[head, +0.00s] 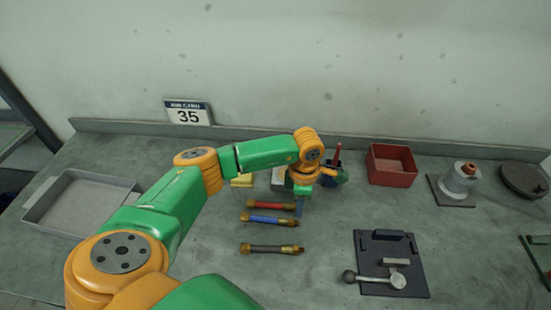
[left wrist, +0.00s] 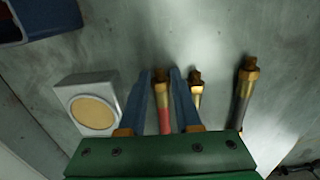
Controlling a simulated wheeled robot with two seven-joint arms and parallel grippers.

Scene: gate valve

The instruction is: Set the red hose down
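The red hose (head: 272,204), a short red tube with brass ends, lies at or very near the bench surface, farthest back in a row of hoses. My left gripper (head: 299,208) points down at its right end. In the left wrist view the gripper's blue fingers (left wrist: 162,90) stand close on both sides of the red hose (left wrist: 165,121), with almost no gap, and appear shut on it. The head view hides the contact. Whether the hose fully rests on the bench is unclear. My right gripper is not in view.
A blue hose (head: 270,219) lies just in front, then a dark hose (head: 271,249). A grey block with a round face (left wrist: 95,105) is beside the gripper. A red box (head: 391,165), a grey tray (head: 82,202) and a black plate (head: 390,280) stand farther off. Bench front centre is clear.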

